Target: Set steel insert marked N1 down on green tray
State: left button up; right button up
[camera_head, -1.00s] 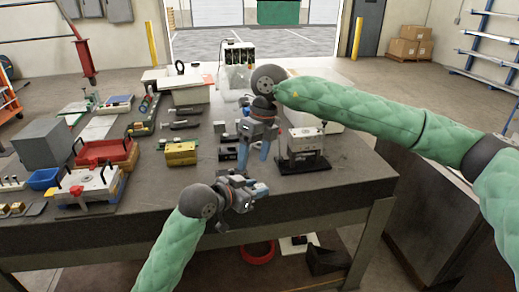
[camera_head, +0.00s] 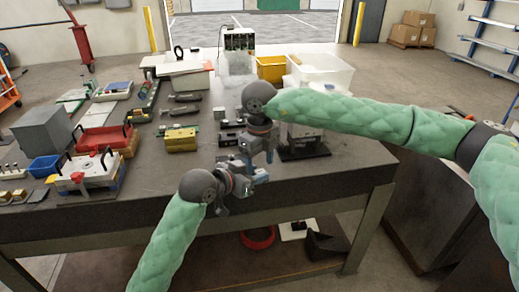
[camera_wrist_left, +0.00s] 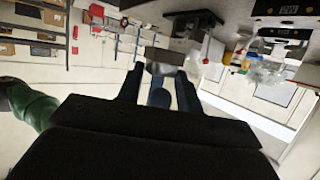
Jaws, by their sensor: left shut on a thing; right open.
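My left gripper (camera_head: 250,182) is over the near edge of the bench. In the left wrist view its dark fingers (camera_wrist_left: 158,85) are shut on a small grey steel insert (camera_wrist_left: 165,57); no marking can be read on it. In the head view the insert is hard to make out between the two grippers. My right gripper (camera_head: 259,160) is open and points down, close beyond the left one; I cannot tell whether they touch. I cannot make out a green tray with certainty among the things on the bench.
A red tray (camera_head: 97,138), blue bin (camera_head: 43,167) and plate fixture (camera_head: 92,178) stand at the left. A yellow block (camera_head: 181,141) lies mid-bench. A steel block on a dark base (camera_head: 305,152) is right of the grippers. Bare bench top (camera_head: 150,185) shows in front.

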jog(key=shift+f, duration=1.5)
pick_arm(q)
grip_shut()
pick_arm(e)
jog(key=c, duration=1.2)
pick_arm(q)
jog(key=o, duration=0.7)
grip_release()
pick_arm(e)
jog(key=shift+c, duration=1.4)
pick_arm(q)
jog(key=o, duration=0.5)
jog(key=shift+c, duration=0.2)
